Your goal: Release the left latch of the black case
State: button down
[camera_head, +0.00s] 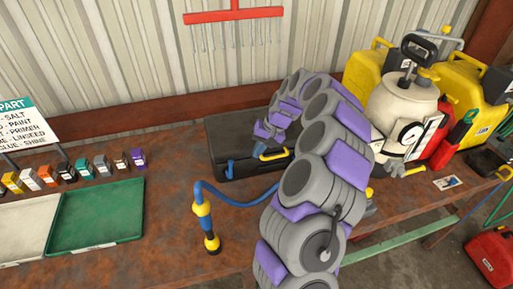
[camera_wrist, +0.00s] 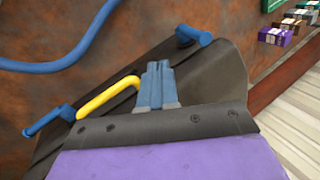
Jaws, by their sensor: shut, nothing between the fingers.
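The black case (camera_head: 228,132) lies on the rusty bench, partly hidden behind my arm in the head view. The case (camera_wrist: 222,72) also fills the middle of the wrist view. Its left latch is a blue lever (camera_head: 230,168) on the front; it shows in the wrist view (camera_wrist: 193,36) at upper right. The yellow handle (camera_head: 273,155) is also in the wrist view (camera_wrist: 108,97), left of my fingers. The other blue latch (camera_wrist: 48,120) is at far left there. My gripper (camera_wrist: 157,66) is shut and empty, over the case between handle and left latch; contact cannot be told.
A blue hose (camera_head: 240,204) with a yellow and black end (camera_head: 211,240) lies in front of the case. A green tray (camera_head: 98,212) and several small boxes (camera_head: 82,168) are at left. A pressure tank (camera_head: 402,105) and yellow cans (camera_head: 465,85) stand at right.

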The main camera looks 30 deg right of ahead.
aim_at(230, 168)
jog(key=w+a+f+b, duration=0.1)
jog(key=w+a+f, duration=0.2)
jog(key=a+f, duration=0.2)
jog(key=shift+a+f+b, duration=0.15)
jog(key=shift+a+b, duration=0.25)
jog(key=shift+a, duration=0.05)
jog(key=p, duration=0.1)
jog(key=a+h+p, duration=0.1)
jog(key=p, duration=0.1)
jog(key=shift+w+a+r, duration=0.2)
jog(key=shift+w+r, duration=0.1)
jog(key=shift+w, duration=0.05)
dwell(0.5)
